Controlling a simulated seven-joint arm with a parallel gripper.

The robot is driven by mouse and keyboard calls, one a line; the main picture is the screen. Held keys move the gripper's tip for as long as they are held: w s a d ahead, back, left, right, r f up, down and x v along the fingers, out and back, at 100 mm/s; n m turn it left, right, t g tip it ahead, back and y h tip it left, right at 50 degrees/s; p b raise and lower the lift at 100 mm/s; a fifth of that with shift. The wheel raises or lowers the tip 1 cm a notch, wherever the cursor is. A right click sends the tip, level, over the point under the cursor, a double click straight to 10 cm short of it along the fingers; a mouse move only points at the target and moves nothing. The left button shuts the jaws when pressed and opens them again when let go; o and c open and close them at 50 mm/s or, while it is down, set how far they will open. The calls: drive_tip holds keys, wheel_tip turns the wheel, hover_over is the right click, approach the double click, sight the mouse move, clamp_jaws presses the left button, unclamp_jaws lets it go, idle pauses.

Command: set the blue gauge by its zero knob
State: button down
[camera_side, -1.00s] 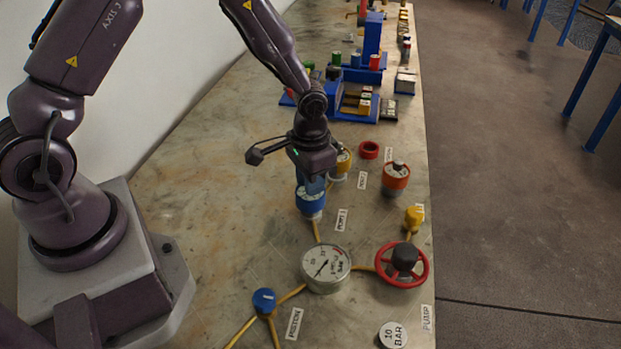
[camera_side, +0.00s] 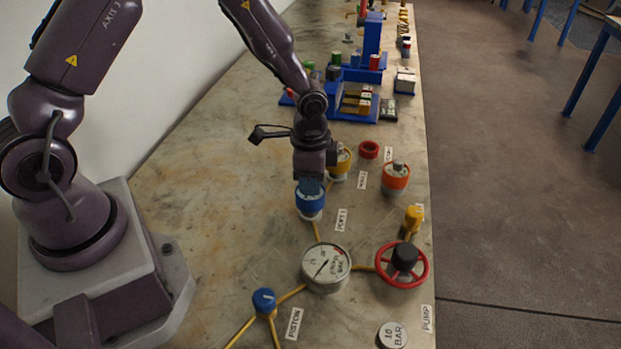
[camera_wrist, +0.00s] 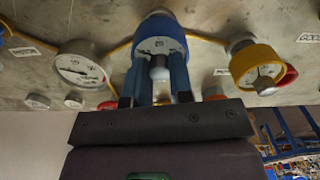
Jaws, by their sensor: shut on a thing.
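The blue gauge (camera_side: 309,208) stands upright on the bench below my gripper (camera_side: 310,186). In the wrist view the blue gauge (camera_wrist: 158,37) shows its blue collar and part of a pale face. Its small grey zero knob (camera_wrist: 160,69) sits between the two blue fingers of my gripper (camera_wrist: 160,76), which are shut on it. In the side view the fingers hide the knob and most of the face. The gauge's reading cannot be made out.
A yellow gauge (camera_side: 341,164) stands close behind, to the right. An orange gauge (camera_side: 396,178) is farther right. A large white pressure gauge (camera_side: 326,267), a red handwheel (camera_side: 403,265) and a blue-capped valve (camera_side: 264,302) stand in front. Yellow pipes join them.

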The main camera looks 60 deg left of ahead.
drive_tip(key=shift+s, duration=0.1)
idle(0.3)
drive_tip(key=c, duration=1)
unclamp_jaws()
wheel_tip(320, 180, up, 13)
drive_tip(key=shift+f, duration=0.1)
